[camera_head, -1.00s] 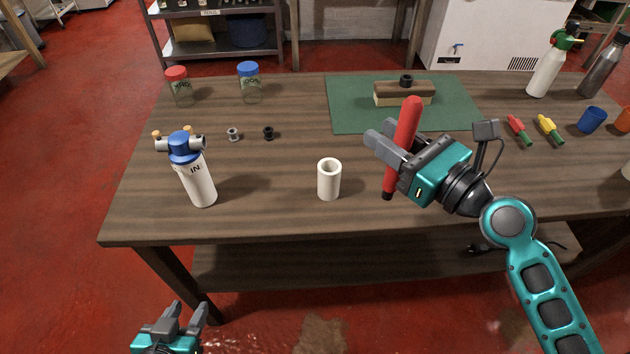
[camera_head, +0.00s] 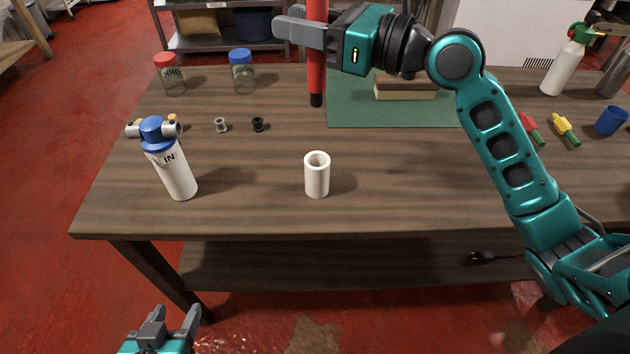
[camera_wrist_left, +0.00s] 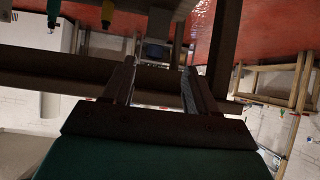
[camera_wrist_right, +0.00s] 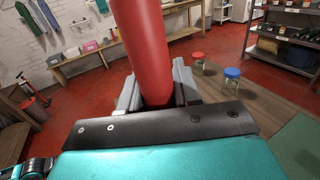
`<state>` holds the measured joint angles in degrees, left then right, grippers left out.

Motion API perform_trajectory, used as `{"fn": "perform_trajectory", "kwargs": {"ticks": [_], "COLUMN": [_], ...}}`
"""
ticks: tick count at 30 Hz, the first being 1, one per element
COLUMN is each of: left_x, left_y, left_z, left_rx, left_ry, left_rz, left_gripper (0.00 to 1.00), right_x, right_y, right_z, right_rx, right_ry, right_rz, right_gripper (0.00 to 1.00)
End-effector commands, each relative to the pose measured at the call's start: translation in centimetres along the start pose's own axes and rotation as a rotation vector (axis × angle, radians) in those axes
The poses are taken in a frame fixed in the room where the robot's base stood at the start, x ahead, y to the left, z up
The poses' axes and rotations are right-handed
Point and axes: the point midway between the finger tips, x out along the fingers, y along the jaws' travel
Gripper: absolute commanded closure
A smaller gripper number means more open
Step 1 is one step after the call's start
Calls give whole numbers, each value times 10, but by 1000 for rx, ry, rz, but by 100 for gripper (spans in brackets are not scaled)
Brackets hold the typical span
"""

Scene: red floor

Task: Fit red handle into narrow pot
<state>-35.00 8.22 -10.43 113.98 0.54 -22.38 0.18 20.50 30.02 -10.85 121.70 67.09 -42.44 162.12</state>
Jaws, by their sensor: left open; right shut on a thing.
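The red handle (camera_head: 317,72) is a long red rod with a dark lower tip, held upright in the head view. My right gripper (camera_head: 300,34) is shut on it, well above the table. In the right wrist view the red handle (camera_wrist_right: 146,50) stands between the right gripper's fingers (camera_wrist_right: 155,95). The narrow pot (camera_head: 317,176) is a white open-topped cylinder standing on the table, below the handle's tip and apart from it. My left gripper (camera_head: 175,325) is open and empty, low in front of the table. It also shows in the left wrist view (camera_wrist_left: 158,85).
A white bottle with a blue valve head (camera_head: 172,170) stands left of the pot. Two small spools (camera_head: 239,125) and two jars (camera_head: 208,77) are behind. A wooden block (camera_head: 405,90) lies on the green mat (camera_head: 380,117). Table around the pot is clear.

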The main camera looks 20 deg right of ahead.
Motion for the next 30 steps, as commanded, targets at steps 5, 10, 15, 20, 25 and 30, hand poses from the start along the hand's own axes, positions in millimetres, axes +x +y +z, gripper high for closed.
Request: {"fn": "perform_trajectory", "kwargs": {"ticks": [5,10,15,20,25,30], "left_x": [9,19,31,38,40,49], "left_y": [3,12,17,16,14,14], "left_z": [11,19,21,29,34,50], "left_rx": [-4,-7,-5,-2,-2,-3], "left_ry": [-3,-6,15,18,16,12], "left_rz": [10,32,47,46,43,43], "left_gripper": [42,42,42,42,42,42], "right_x": [0,0,0,0,0,0], "right_y": [0,0,-1,0,0,0], "right_z": [-41,-89,-131,-152,-161,-188], "right_rx": [4,5,3,2,1,2], "right_ry": [8,5,4,1,1,2], "right_rz": [1,0,0,1,0,0], "right_gripper": [98,98,98,98,98,98]}}
